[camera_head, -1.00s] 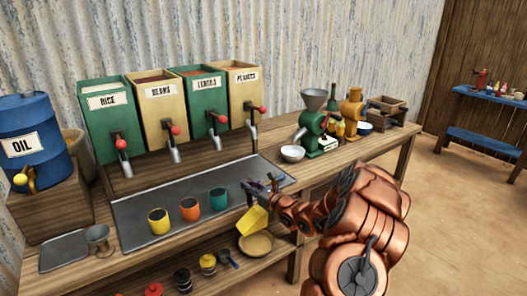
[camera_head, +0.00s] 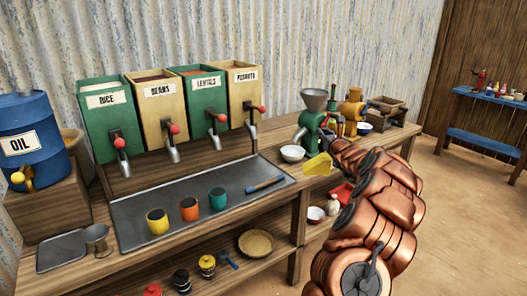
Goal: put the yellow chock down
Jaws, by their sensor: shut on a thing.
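The yellow chock (camera_head: 318,165) is a wedge-shaped piece held by my gripper (camera_head: 328,146) above the right part of the wooden bench. The gripper is shut on it, and my copper-coloured arm hides part of the jaws. The chock is just in front of the green grinder and right of a white bowl. I cannot tell whether it touches the bench top.
A white bowl (camera_head: 292,153) and a green grinder (camera_head: 309,130) stand close by. A metal tray (camera_head: 150,205) holds yellow, orange and green cups and a blue-handled tool (camera_head: 265,185). Bare bench (camera_head: 290,172) shows left of the chock. Bowls and jars sit on the lower shelf.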

